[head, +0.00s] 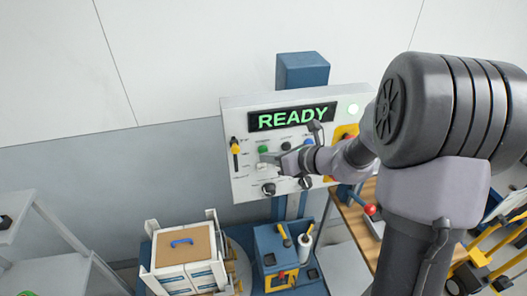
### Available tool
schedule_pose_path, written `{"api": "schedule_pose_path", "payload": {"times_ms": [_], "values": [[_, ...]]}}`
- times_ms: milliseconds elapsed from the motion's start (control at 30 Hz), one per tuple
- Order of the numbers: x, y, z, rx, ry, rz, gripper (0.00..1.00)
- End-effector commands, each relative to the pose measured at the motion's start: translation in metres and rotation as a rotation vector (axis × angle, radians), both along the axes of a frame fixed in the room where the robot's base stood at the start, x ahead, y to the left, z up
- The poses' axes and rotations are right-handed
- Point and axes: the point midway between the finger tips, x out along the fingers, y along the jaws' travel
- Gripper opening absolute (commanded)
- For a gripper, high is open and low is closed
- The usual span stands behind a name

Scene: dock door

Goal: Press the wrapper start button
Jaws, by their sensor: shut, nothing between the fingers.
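A white control panel (232,187) stands in front of me, with a lit display (292,117) reading READY. A green button (263,149) sits on its left half, under a label too small to read; I cannot tell whether it is the wrapper start button. My gripper (264,158) is shut and empty, its tips just below the green button in the picture. I cannot tell whether they touch the panel. My wrist and arm cover the panel's lower right part.
A yellow-handled lever (235,147) and a black knob (268,189) flank the gripper area. Below stand a pallet load with a brown top (184,246) and a blue tool box (276,247).

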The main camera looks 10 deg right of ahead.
Motion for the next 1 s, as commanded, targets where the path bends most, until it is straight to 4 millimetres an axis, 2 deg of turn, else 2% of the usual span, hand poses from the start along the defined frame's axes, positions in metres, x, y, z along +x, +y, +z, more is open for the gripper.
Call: {"api": "schedule_pose_path", "payload": {"times_ms": [1000], "values": [[0.0101, 0.0, 0.0, 0.0, 0.0, 0.0, 0.0]]}}
